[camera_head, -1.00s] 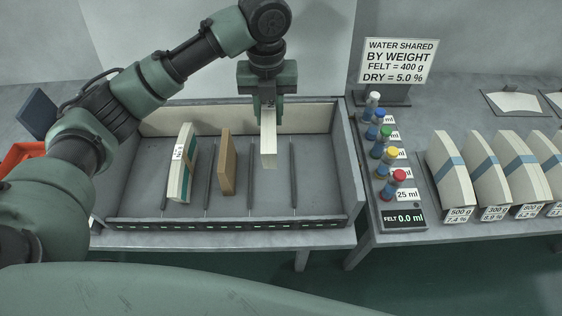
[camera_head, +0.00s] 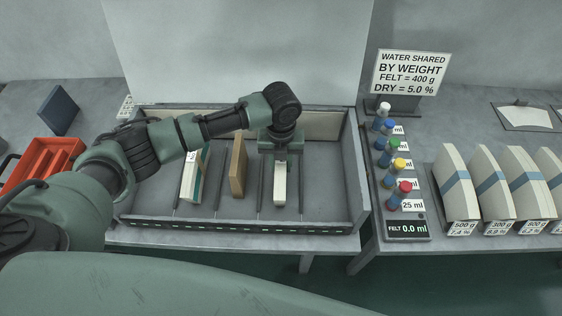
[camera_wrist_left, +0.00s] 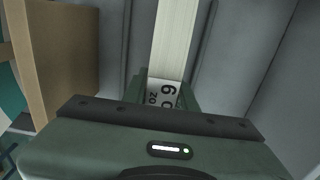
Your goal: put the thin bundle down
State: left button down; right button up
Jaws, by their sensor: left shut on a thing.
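The thin bundle (camera_head: 280,183) is a cream, narrow upright block inside the grey tray (camera_head: 345,229), in the slot right of the brown board. My left gripper (camera_head: 280,160) is above it, pointing down and shut on it. In the left wrist view the bundle (camera_wrist_left: 174,40) runs away between the fingers, with a printed label (camera_wrist_left: 163,94) partly hidden by the gripper. The bundle's lower end is low in the tray; I cannot tell whether it touches the floor. My right gripper is not in view.
A brown board (camera_head: 238,165) and a cream bundle with a green band (camera_head: 191,176) stand to the left in the tray, between thin dividers. The rightmost slot (camera_head: 325,190) is empty. A rack of coloured-cap bottles (camera_head: 397,170) stands right of the tray. A red crate (camera_head: 45,160) is left.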

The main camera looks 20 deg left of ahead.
pick_arm(q)
jog(key=shift+f, duration=0.1)
jog(key=c, duration=1.3)
grip_release()
jog(key=shift+o, duration=0.9)
notch_tip(320, 180, up, 12)
jog(key=shift+f+b, duration=0.15)
jog(key=shift+b, duration=0.85)
jog(key=shift+r, duration=0.3)
